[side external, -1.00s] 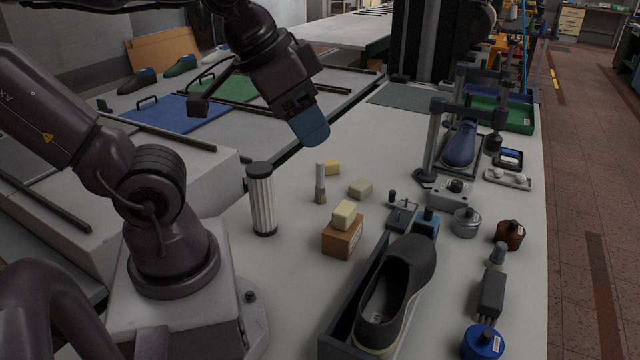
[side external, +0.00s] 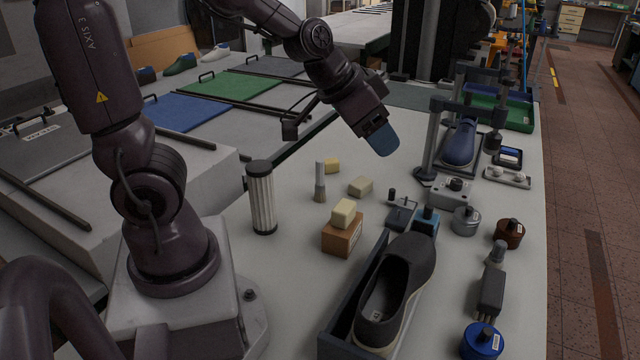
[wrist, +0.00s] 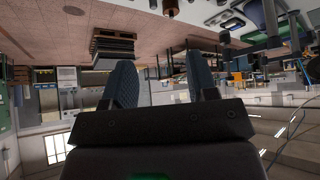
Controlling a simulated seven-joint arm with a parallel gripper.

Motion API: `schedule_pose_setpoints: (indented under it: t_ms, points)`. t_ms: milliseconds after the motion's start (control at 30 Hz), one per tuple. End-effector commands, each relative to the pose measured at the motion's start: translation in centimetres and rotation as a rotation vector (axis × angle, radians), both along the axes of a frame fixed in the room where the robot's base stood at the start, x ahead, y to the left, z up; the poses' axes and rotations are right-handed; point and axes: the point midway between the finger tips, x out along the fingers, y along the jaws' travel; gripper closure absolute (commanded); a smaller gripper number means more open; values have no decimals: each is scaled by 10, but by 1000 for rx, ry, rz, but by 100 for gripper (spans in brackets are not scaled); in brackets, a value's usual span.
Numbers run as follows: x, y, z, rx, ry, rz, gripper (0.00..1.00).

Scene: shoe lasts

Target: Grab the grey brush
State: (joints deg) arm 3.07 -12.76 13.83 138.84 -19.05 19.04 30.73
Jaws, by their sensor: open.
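A small brush (side external: 320,182) stands upright on the pale bench in the side external view. It has a pale grey handle and grey-brown bristles at its foot. My gripper (side external: 382,140) is in the air above the bench, to the right of the brush and higher in the picture. Its blue fingers point down and to the right, apart from everything. In the wrist view my gripper (wrist: 160,68) shows two spread blue fingers with nothing between them. The brush cannot be made out in the wrist view.
A black-and-white ribbed cylinder (side external: 262,197) stands left of the brush. A dark shoe (side external: 398,290) lies in a tray in front. A clamp stand (side external: 432,140) rises right of my gripper.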

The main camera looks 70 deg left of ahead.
Motion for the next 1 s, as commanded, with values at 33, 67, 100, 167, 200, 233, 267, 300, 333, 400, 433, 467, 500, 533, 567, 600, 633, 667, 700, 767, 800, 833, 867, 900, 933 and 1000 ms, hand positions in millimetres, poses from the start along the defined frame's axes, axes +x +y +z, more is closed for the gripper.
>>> schedule_pose_setpoints:
  t_ms: [33, 67, 100, 167, 200, 233, 267, 300, 333, 400, 433, 467, 500, 533, 567, 600, 633, 667, 700, 767, 800, 833, 867, 900, 933, 1000]
  points:
    - [13, 16, -19, 43, 3, 24, 47]
    - [20, 26, -28, 77, -1, 39, 47]
    - [27, 41, -40, 129, -5, 60, 47]
    - [35, 65, -58, 222, 0, 92, 47]
    - [38, 82, -70, 294, 11, 114, 47]
    - [38, 96, -78, 354, 21, 128, 47]
    - [38, 110, -86, 416, 37, 142, 47]
    - [36, 128, -97, 504, 62, 156, 47]
    - [33, 140, -105, 570, 88, 160, 47]
    - [27, 153, -126, 706, 161, 124, 47]
    - [24, 156, -135, 763, 195, 99, 47]
    - [21, 160, -144, 819, 230, 74, 47]
    - [15, 166, -154, 897, 278, 41, 47]
    - [11, 170, -161, 957, 313, 14, 47]
    - [7, 175, -166, 1015, 349, -12, 47]
    - [1, 180, -173, 1092, 396, -50, 47]
    - [-3, 184, -177, 1147, 428, -78, 47]
    - [-6, 187, -180, 1202, 461, -104, 47]
    - [-11, 192, -183, 1274, 504, -140, 47]
    - [-18, 199, -187, 1381, 568, -197, 47]
    - [-23, 203, -188, 1457, 612, -237, 47]
    - [-26, 206, -188, 1515, 645, -268, 47]
    - [-29, 209, -188, 1572, 680, -298, 47]
    - [-32, 213, -187, 1651, 725, -342, 47]
    - [-35, 215, -186, 1711, 760, -375, 47]
    - [-39, 220, -182, 1861, 844, -455, 47]
